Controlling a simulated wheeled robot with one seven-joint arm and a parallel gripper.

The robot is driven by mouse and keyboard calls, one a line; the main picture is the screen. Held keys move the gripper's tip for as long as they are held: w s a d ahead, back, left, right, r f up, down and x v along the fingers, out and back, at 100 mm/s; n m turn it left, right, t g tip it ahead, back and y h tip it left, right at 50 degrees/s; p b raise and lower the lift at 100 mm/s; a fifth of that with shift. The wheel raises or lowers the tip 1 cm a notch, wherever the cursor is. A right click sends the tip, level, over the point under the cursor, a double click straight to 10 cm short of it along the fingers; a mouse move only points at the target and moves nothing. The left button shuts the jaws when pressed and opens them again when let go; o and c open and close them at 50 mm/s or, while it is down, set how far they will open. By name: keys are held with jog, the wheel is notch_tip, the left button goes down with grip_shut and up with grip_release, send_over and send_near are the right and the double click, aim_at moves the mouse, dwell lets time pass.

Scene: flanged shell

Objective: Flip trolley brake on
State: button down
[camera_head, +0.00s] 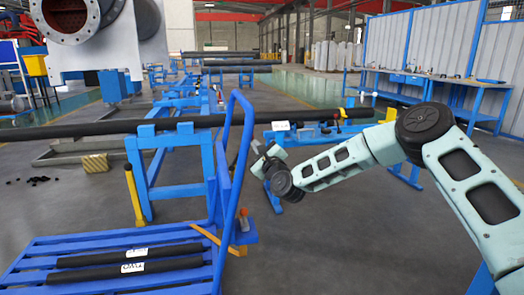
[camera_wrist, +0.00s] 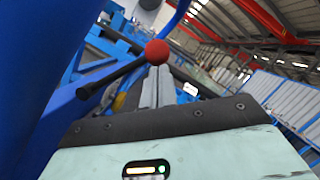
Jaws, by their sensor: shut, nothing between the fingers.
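The blue trolley (camera_head: 110,236) stands at the lower left of the head view, with a slatted bed and a tall hooped handle (camera_head: 247,120). A red ball knob (camera_wrist: 157,52) shows in the wrist view just beyond my fingertips; I cannot tell whether they touch it. A black rod (camera_wrist: 115,77) runs down left from near the knob; whether they are joined is unclear. My gripper (camera_wrist: 157,74) is shut and empty. In the head view my gripper (camera_head: 262,160) is just right of the handle, its fingers hard to make out.
Two labelled black pipes (camera_head: 130,268) lie on the trolley bed. A long black pipe (camera_head: 80,129) rests on blue stands (camera_head: 165,140) behind it. A yellow post (camera_head: 134,195) stands near the bed. Blue workbenches (camera_head: 450,80) line the right. Floor right of the trolley is clear.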

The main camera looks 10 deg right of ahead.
jog(key=shift+a+r+n+y+p, duration=0.3)
jog(key=shift+a+r+n, duration=0.35)
jog(key=shift+n, duration=0.35)
jog(key=shift+a, duration=0.1)
